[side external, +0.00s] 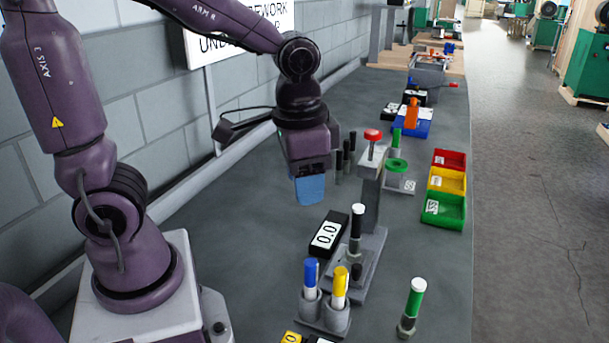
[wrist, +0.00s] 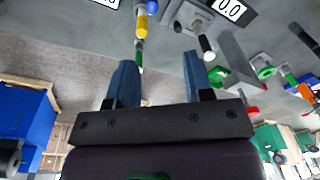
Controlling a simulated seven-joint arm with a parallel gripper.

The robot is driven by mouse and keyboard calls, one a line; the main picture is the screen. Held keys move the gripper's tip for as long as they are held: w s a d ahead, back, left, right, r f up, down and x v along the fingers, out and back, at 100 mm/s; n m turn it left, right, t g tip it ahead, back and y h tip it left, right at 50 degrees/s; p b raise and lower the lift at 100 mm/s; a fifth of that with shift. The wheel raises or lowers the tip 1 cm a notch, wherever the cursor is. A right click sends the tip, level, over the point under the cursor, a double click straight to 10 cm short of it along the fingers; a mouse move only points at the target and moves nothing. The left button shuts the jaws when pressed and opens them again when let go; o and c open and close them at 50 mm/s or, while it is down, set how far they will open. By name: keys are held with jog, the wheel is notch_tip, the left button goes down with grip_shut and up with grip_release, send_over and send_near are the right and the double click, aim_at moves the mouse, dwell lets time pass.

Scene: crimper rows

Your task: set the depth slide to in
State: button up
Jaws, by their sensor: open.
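A grey press-like fixture (side external: 372,190) stands on the bench, with a red knob (side external: 373,135) on top and a green ring (side external: 397,165) at its right. In front of it a black-and-white handle (side external: 357,222) stands upright on a grey base plate (side external: 375,245); the handle also shows in the wrist view (wrist: 206,46). I cannot tell which part is the depth slide. My gripper (side external: 309,190) has blue fingers and hangs above the bench, left of the fixture. In the wrist view my gripper (wrist: 158,70) is open, with nothing between its fingers.
A black 0.0 display (side external: 327,234) lies beside the handle. Blue (side external: 311,273) and yellow (side external: 340,281) handles stand in grey cups, with a green one (side external: 414,302) to their right. Red, yellow and green bins (side external: 445,209) are at the right edge. Bench below my gripper is clear.

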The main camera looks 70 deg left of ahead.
aim_at(358, 266)
dwell(0.3)
jog(key=w+d+f, duration=0.1)
jog(key=f, duration=0.1)
jog(key=w+d+f+n+g+y, duration=0.1)
jog(key=f, duration=0.2)
jog(key=w+d+f+n+g, duration=0.1)
jog(key=w+d+f, duration=0.1)
jog(key=shift+f, duration=0.4)
jog(key=w+a+f+n+t+y, duration=0.15)
jog(key=w+n, duration=0.25)
jog(key=n, duration=0.5)
jog(key=w+f+n+g+y, duration=0.1)
jog(key=w+f+n+y, duration=0.2)
jog(key=n, duration=0.6)
jog(key=shift+t+h, duration=0.25)
jog(key=shift+h, duration=0.5)
jog(key=x, duration=0.8)
jog(key=w+x, duration=0.1)
jog(key=x, duration=0.3)
jog(key=shift+f, duration=0.15)
